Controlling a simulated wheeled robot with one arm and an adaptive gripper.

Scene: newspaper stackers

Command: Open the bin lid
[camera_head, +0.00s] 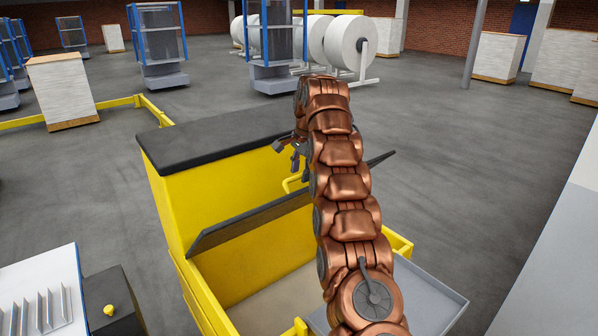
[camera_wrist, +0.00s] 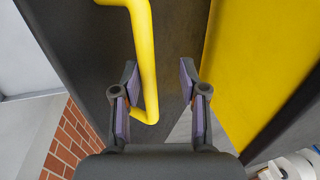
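The yellow bin (camera_head: 172,212) stands in front of me, and part of its inside shows. Its dark lid (camera_head: 245,222) is raised and tilted, seen nearly edge-on, with my arm crossing in front of it. The yellow handle (camera_head: 291,184) shows behind the lid, partly hidden by my arm. In the wrist view the handle (camera_wrist: 146,60) runs along the dark lid (camera_wrist: 80,40), its bent end between my fingers, nearer the left finger. My gripper (camera_wrist: 158,97) is open with gaps to both sides of the handle. It also shows in the head view (camera_head: 289,155).
A black top (camera_head: 215,135) covers the bin's far section. A grey tray (camera_head: 430,295) lies at its right. A dark box with a yellow knob (camera_head: 109,310) stands at left. Paper rolls (camera_head: 345,42) and paper stacks (camera_head: 62,88) stand farther off. Grey floor at right is clear.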

